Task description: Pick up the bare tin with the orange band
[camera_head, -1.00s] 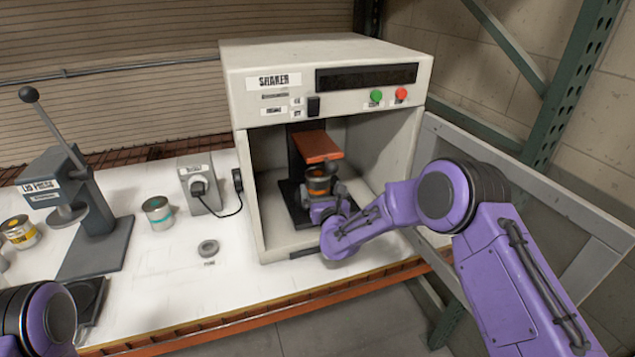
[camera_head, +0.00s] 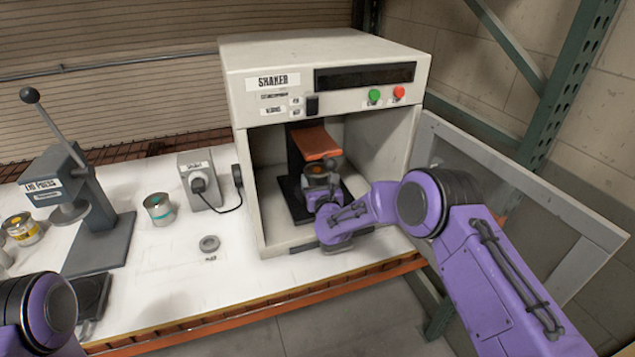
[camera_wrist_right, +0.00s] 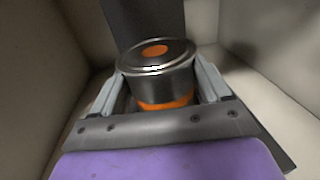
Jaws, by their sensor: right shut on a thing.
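The bare tin with the orange band (camera_wrist_right: 158,80) stands upright between my right gripper's fingers in the right wrist view. An orange dot marks its lid, and the orange band shows low on its side. In the head view the tin (camera_head: 317,171) is inside the shaker, under the orange clamp plate, partly hidden by my gripper. My right gripper (camera_head: 318,190) is shut on the tin; its fingers (camera_wrist_right: 160,92) press on both sides. I cannot tell whether the tin touches the shaker's base. Of my left arm only a purple link shows at the lower left; its gripper is out of view.
The shaker (camera_head: 242,150) has its door (camera_head: 520,180) swung open to the right. The orange clamp plate (camera_head: 316,143) sits close above the tin. A teal-banded tin (camera_head: 159,210), a lid press (camera_head: 70,190) and a yellow-banded tin (camera_head: 22,229) stand on the white bench to the left.

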